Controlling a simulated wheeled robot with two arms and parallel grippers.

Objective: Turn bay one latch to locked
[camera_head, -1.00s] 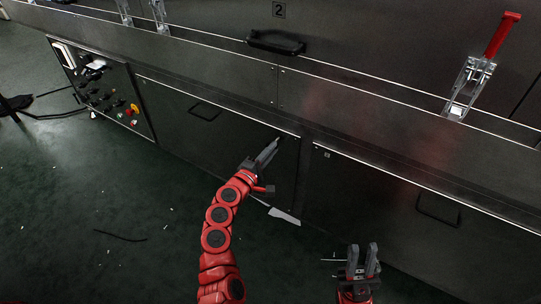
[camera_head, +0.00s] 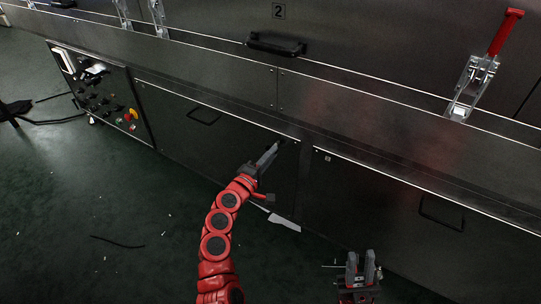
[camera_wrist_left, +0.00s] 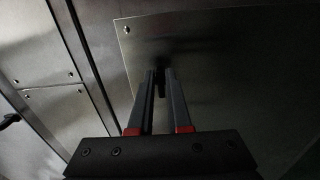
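The bay one latch is a small dark piece (camera_wrist_left: 161,83) on the dark metal panel. It shows in the wrist view between the tips of my left gripper (camera_wrist_left: 160,76), which largely hides it. In the head view my left gripper (camera_head: 275,149) points at the upper right corner of the lower panel (camera_head: 220,130), with its tips at the small dark latch. A narrow gap shows between the fingers, but I cannot tell whether they press on the latch. My right gripper (camera_head: 361,263) is low in the head view, fingers apart and empty, away from the machine.
A lower panel with a handle (camera_head: 441,211) is at the right. A red-handled toggle clamp (camera_head: 479,72) stands above it. A black handle (camera_head: 275,43) is under the number 2. A control box (camera_head: 101,92) is at the left. The green floor has scraps.

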